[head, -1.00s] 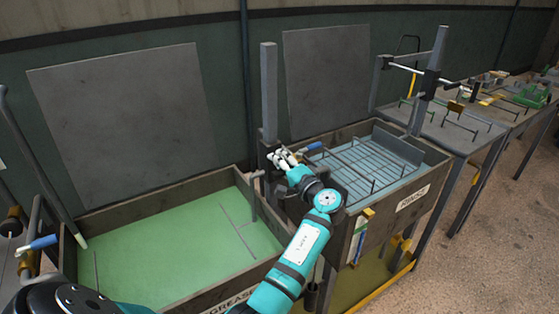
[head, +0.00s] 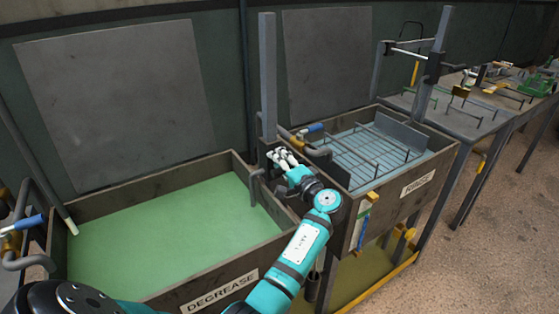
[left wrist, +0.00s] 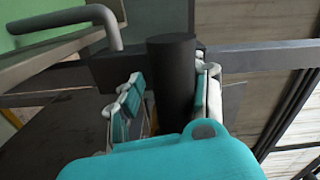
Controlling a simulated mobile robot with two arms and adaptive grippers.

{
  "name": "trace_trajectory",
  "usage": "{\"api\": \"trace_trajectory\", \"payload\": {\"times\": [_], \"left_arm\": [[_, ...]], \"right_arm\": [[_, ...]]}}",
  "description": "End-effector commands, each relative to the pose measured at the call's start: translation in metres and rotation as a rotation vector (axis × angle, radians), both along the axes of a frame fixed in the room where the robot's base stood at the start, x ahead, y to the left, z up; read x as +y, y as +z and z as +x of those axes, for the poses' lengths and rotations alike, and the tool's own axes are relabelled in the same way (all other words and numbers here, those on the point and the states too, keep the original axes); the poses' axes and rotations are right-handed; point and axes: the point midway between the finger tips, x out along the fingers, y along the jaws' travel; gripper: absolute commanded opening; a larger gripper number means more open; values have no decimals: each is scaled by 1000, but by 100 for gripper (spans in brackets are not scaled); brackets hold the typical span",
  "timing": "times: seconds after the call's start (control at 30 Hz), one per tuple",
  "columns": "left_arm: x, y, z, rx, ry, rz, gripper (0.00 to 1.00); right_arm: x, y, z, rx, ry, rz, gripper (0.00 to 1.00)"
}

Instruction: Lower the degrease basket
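The degrease tank (head: 222,288) holds opaque green liquid. No basket rods show above it now; the basket is hidden. A grey bent hanger arm (head: 255,186) reaches over the tank's right wall from the dark carriage on the upright post (head: 267,80). My left gripper (head: 283,157) is at that carriage, between the two tanks. In the left wrist view a dark upright cylindrical handle (left wrist: 172,75) stands between the fingers of my left gripper (left wrist: 172,105), which look closed around it. My right gripper is out of view.
Another blue-handled pipe (head: 25,222) is at far left. Tables with racks continue at back right.

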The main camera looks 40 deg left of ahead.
Motion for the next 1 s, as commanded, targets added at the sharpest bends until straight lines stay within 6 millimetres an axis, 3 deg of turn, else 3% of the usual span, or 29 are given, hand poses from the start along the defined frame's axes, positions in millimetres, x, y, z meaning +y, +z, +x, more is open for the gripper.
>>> {"api": "trace_trajectory", "payload": {"times": [0.43, 0.8, 1.0], "left_arm": [[-3, 3, -3, -6, 5, 3, 38], [-58, 0, -22, -1, 0, -1, 38], [-70, -1, -27, 2, 1, -2, 38]], "right_arm": [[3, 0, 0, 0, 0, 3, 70], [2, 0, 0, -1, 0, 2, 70], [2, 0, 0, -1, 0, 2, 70]]}}
